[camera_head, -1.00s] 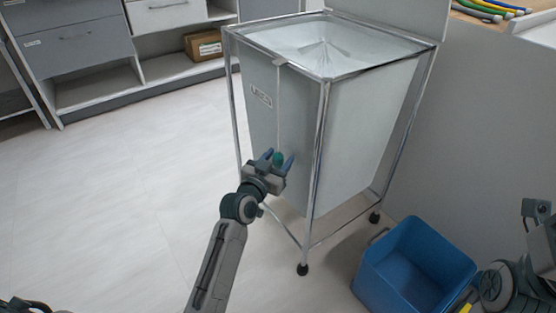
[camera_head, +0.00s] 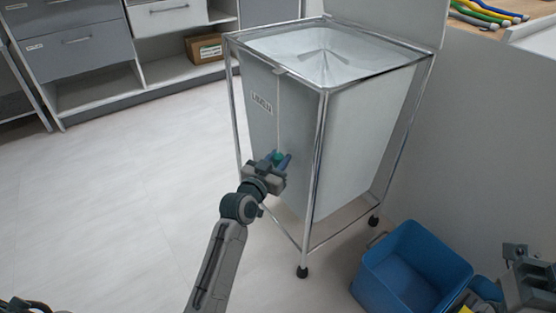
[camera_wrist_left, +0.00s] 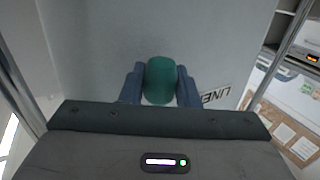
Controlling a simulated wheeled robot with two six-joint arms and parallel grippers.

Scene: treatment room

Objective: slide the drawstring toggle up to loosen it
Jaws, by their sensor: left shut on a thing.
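The drawstring toggle (camera_head: 278,157) is a small green barrel on the front of the grey-white linen bag (camera_head: 345,130). In the left wrist view the toggle (camera_wrist_left: 159,82) sits between the two blue fingers. My left gripper (camera_head: 281,158) is shut on it, low on the bag's front face. A thin pale cord (camera_head: 278,105) runs up from the toggle toward the rim. The bag's mouth (camera_head: 325,58) looks gathered, with folds meeting near its middle. The fingers hide parts of the toggle's sides.
The bag hangs in a chrome frame (camera_head: 319,165) with black feet. A blue bin (camera_head: 410,265) stands to its right on the floor. Cabinets (camera_head: 85,50) with a cardboard box (camera_head: 205,48) stand behind. The floor at left is clear.

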